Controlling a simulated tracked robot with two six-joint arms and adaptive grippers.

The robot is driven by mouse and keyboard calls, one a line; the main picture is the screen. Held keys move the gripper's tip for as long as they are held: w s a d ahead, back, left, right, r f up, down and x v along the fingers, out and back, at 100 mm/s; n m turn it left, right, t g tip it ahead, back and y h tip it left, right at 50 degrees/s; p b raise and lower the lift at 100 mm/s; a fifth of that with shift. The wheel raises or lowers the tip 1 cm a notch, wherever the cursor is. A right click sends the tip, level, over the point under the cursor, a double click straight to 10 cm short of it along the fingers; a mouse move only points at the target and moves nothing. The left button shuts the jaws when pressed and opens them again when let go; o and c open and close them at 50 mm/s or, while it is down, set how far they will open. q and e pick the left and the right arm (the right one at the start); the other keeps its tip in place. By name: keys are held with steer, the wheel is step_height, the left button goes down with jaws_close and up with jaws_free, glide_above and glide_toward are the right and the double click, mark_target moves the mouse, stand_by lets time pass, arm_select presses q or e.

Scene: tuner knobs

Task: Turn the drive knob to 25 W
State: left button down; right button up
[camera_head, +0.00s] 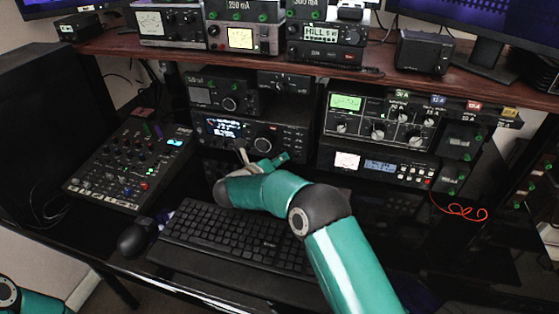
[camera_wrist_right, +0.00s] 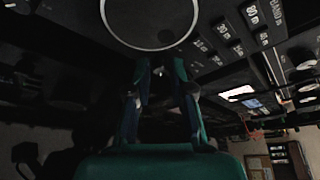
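My right gripper (camera_head: 264,157) is low in front of a black radio (camera_head: 287,138) with a lit blue display, in the head view. In the right wrist view its two fingers (camera_wrist_right: 161,72) stand apart with nothing between them, below a large round dial (camera_wrist_right: 150,12). A large round knob (camera_head: 263,144) on that radio shows just above the gripper in the head view. I cannot read a drive or watt label, so which control is the drive knob is unclear. Only a teal piece of my left arm shows at the lower left; its gripper is out of view.
A panel with a green-lit meter and several knobs (camera_head: 378,130) stands to the right, above a unit with a small display (camera_head: 381,166). A keyboard (camera_head: 235,238), mouse (camera_head: 138,236) and mixer (camera_head: 130,165) lie on the desk. A wooden shelf (camera_head: 330,67) overhangs the radios.

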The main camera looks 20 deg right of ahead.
jaws_close()
steer(key=shift+d, duration=0.15)
steer(key=shift+f, duration=0.1)
steer(key=shift+a+f+n+h+b, duration=0.15)
steer(key=shift+a+n+h+b, duration=0.2)
steer(key=shift+n+b, duration=0.35)
steer(key=shift+f+n+h+b, duration=0.1)
steer(key=shift+n+h+b, duration=1.15)
steer(key=shift+n, duration=0.85)
